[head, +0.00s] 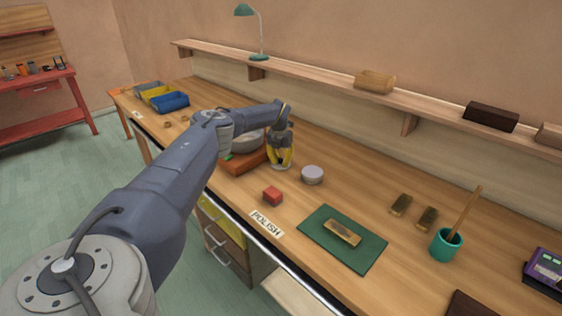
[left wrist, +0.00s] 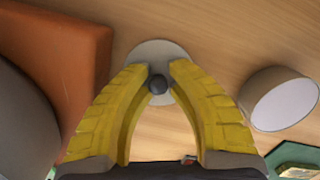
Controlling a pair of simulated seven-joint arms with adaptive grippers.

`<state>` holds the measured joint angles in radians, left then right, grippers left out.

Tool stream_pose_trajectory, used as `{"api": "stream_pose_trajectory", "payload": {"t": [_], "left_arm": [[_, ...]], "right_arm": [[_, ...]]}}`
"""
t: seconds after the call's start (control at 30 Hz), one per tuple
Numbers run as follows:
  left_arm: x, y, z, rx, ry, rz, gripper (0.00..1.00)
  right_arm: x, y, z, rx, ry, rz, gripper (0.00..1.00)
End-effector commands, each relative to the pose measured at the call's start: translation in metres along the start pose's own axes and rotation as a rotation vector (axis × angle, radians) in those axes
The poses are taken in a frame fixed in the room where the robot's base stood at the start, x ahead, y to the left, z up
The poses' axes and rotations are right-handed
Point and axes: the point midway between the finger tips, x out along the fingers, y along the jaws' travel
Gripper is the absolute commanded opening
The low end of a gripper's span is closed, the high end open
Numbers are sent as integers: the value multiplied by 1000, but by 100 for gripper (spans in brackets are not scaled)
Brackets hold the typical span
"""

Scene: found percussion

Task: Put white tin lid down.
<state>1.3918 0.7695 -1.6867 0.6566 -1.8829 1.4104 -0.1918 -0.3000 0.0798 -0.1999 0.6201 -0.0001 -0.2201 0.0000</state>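The white tin lid (left wrist: 158,50) is a pale disc with a dark round knob (left wrist: 158,85), seen from above in the left wrist view. My left gripper (head: 281,160) has yellow fingers pointing down at the bench, and they are closed in on the knob from both sides. The fingers cover much of the lid. I cannot tell whether the lid touches the bench top. A pale round tin (head: 312,175) stands on the bench to the right of the gripper; it also shows in the left wrist view (left wrist: 280,98). My right gripper is not in view.
An orange-brown block (head: 236,164) with a grey round thing on it is close left of the gripper. A teal cup (head: 445,246) stands right. Bare wood surrounds the tin.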

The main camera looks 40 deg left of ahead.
Motion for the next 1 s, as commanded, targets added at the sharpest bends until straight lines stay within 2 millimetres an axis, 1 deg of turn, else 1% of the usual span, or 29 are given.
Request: {"api": "stream_pose_trajectory", "payload": {"t": [0.3, 0.37, 0.47, 0.57, 0.9, 1.0], "left_arm": [[1, 1, -1, 0, 3, 2, 27], [0, 1, -1, 0, 3, 2, 27], [-8, 1, -1, -1, 2, 1, 27], [-22, 1, 0, 0, 0, 0, 27], [-82, 1, 0, 1, -1, 0, 27], [-96, 0, 0, 0, 0, 0, 27]], "right_arm": [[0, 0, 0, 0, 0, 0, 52], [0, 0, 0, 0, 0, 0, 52], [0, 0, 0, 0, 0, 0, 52], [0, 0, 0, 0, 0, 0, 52], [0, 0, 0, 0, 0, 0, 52], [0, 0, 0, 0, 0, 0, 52]]}}
